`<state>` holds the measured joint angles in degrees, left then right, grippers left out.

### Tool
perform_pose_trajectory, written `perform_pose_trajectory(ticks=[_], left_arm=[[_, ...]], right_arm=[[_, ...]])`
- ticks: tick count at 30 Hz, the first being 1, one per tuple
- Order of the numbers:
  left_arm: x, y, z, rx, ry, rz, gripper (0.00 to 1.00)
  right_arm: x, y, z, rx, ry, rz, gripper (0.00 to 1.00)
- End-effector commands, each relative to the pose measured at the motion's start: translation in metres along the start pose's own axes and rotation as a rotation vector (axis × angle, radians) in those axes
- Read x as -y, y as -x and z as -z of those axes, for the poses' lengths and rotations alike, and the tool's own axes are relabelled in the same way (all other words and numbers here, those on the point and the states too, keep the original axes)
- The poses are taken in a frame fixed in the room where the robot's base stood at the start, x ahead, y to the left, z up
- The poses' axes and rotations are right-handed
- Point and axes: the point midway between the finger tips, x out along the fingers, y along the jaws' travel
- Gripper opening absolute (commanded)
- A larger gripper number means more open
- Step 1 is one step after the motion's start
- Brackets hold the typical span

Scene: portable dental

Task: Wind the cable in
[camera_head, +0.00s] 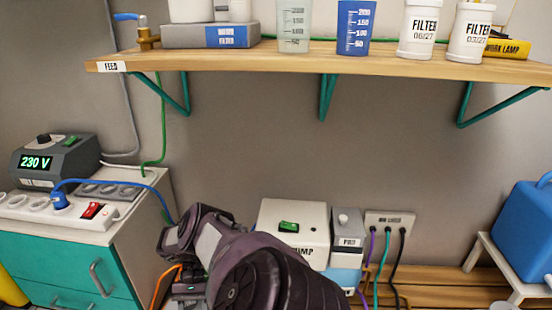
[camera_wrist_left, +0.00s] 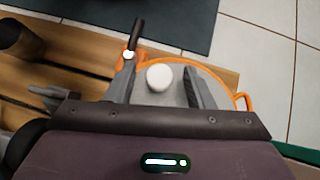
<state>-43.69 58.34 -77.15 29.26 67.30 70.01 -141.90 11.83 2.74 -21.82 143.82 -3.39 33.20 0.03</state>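An orange cable (camera_head: 161,284) shows at the lower edge of the head view, just left of my left arm. In the left wrist view an orange cable or hoop (camera_wrist_left: 222,82) curves behind and to the right of the fingers. My left gripper (camera_wrist_left: 158,88) points down with its two grey fingers spread. A white rounded knob (camera_wrist_left: 158,78) lies between them, with visible gaps on both sides. A black handle (camera_wrist_left: 137,34) with an orange part at its foot stands by the left finger. The rest of the reel is hidden by my gripper. My right gripper is not in view.
A teal drawer cabinet (camera_head: 70,262) with a power strip (camera_head: 78,211) stands at left. A white pump box (camera_head: 293,225) and wall sockets (camera_head: 390,222) are behind my arm. A wooden shelf (camera_head: 260,58) crosses above. A dark mat (camera_wrist_left: 180,20) lies on the tiled floor.

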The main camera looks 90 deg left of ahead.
Motion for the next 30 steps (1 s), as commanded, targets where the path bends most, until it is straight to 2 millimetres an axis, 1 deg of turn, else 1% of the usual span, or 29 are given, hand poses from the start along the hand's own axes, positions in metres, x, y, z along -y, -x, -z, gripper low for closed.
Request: perform_pose_trajectory(ticks=[7, 11, 24, 30], left_arm=[[0.0, 0.002, 0.001, -0.002, 0.0, 0.001, 0.48], [0.001, 0.01, 0.001, -0.003, 0.001, 0.002, 0.48], [0.0, 0.065, 0.0, -0.004, 0.0, 0.001, 0.48], [0.0, 0.077, 0.0, -0.001, -0.001, 0.001, 0.48]], right_arm=[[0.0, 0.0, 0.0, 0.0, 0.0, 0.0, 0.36], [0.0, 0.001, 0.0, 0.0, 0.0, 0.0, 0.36], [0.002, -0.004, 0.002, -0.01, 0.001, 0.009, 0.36], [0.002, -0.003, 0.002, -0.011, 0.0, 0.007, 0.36]])
